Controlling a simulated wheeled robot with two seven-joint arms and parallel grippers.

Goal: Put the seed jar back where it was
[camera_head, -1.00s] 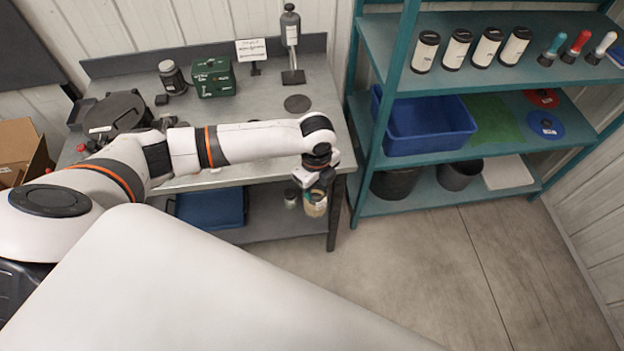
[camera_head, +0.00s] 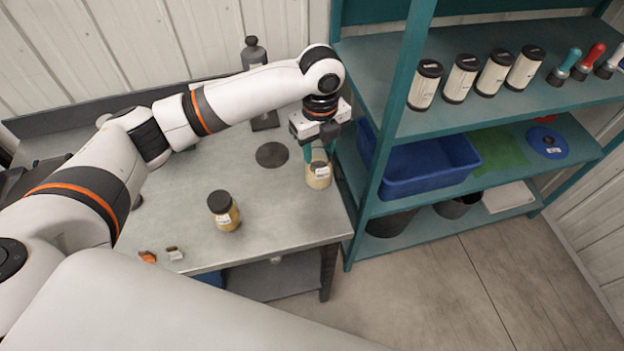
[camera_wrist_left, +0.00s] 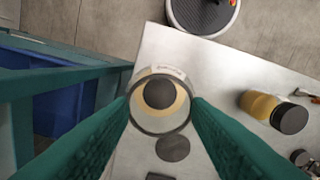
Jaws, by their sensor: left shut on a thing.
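My left gripper (camera_head: 318,150) is shut on a clear jar (camera_head: 318,176) with cream-coloured contents and a white label. In the head view the jar appears at the table's right edge, beside the shelf; its height above the top is unclear. In the left wrist view the jar (camera_wrist_left: 180,106) sits between the two teal fingers, seen from above, with a dark round part in its middle. A second jar (camera_head: 224,211), with a black lid and yellow contents, stands on the table; it also shows in the left wrist view (camera_wrist_left: 262,106). My right gripper is not in view.
Small orange and grey pieces lie at the front left. The teal shelf (camera_head: 395,205) with a blue bin (camera_head: 425,165) stands close at right.

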